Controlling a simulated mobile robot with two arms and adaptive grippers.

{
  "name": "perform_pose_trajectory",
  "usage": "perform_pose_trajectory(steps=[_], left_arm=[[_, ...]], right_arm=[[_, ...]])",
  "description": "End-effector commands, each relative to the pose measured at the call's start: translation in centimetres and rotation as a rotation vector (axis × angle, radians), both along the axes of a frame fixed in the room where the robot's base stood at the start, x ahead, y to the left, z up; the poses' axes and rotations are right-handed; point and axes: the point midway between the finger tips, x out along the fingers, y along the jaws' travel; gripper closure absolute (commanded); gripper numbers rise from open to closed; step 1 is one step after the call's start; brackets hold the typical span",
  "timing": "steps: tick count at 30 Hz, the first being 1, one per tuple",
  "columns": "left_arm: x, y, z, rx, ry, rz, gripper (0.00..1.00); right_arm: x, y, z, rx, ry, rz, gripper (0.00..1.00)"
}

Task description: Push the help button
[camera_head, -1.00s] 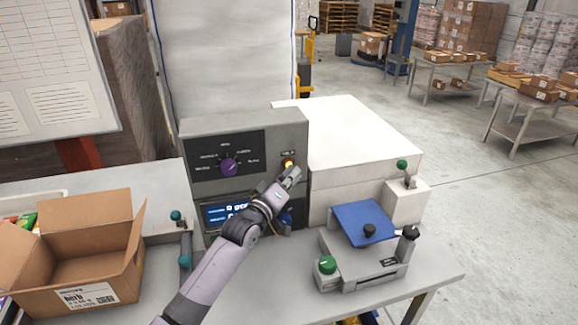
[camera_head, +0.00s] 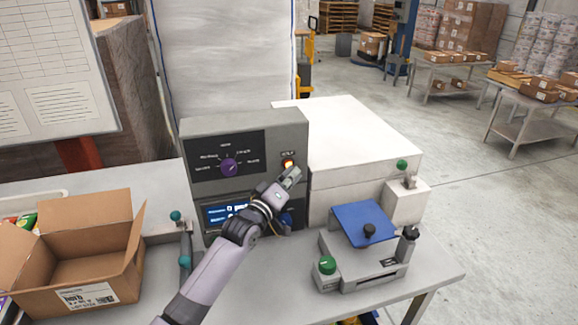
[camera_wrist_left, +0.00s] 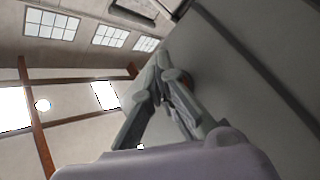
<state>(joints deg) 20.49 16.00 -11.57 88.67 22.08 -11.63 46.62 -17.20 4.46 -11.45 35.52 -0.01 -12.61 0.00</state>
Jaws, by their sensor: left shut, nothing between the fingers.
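The help button (camera_head: 288,163) glows orange-red on the upper right of the grey control box's (camera_head: 247,125) front face, under a small label. My left gripper (camera_head: 296,171) is shut and empty, its fingertips just below and right of the button in the head view. I cannot tell whether they touch it. In the left wrist view the closed fingers (camera_wrist_left: 165,72) point at the grey panel, and a small reddish bit of the button (camera_wrist_left: 188,86) shows behind them; the rest is hidden. My right gripper is not in view.
A purple dial (camera_head: 229,167) and a blue-lit display (camera_head: 228,212) are on the same box. An open cardboard box (camera_head: 95,210) stands left. A device with a blue plate (camera_head: 352,222) and green knob (camera_head: 327,265) stands right, before a white housing (camera_head: 350,135).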

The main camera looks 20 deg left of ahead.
Motion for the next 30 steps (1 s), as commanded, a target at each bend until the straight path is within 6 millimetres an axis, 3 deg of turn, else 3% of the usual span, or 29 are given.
perform_pose_trajectory(steps=[9, 30], left_arm=[[0.7, 0.5, 0.1, 0.001, -0.001, 0.001, 1.0], [0.0, 0.0, 0.1, 0.0, -0.001, 0.001, 1.0]], right_arm=[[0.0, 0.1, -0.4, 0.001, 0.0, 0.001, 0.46], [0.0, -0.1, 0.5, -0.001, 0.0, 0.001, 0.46]])
